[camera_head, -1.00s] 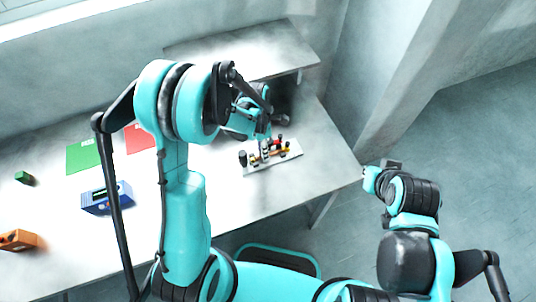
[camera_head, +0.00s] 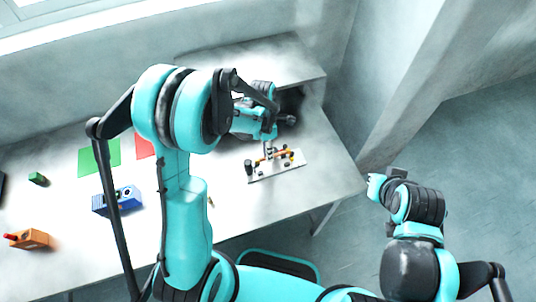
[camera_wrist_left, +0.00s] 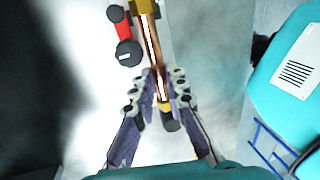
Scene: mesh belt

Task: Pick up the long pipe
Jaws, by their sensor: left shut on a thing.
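The long pipe is a copper-coloured rod with a brass fitting at one end; in the left wrist view the pipe (camera_wrist_left: 153,42) runs from the top edge down between my fingers. My left gripper (camera_wrist_left: 161,88) is shut on it near its lower end, where a dark cap shows. In the head view the pipe (camera_head: 272,156) is a small orange bar at my left gripper (camera_head: 268,148), over the white board (camera_head: 276,173). I cannot tell whether the pipe touches the board. My right gripper (camera_head: 377,184) is off the table's right side; its fingers are not clear.
A red part with a black end (camera_wrist_left: 125,40) lies beside the pipe. A raised shelf (camera_head: 300,68) stands behind.

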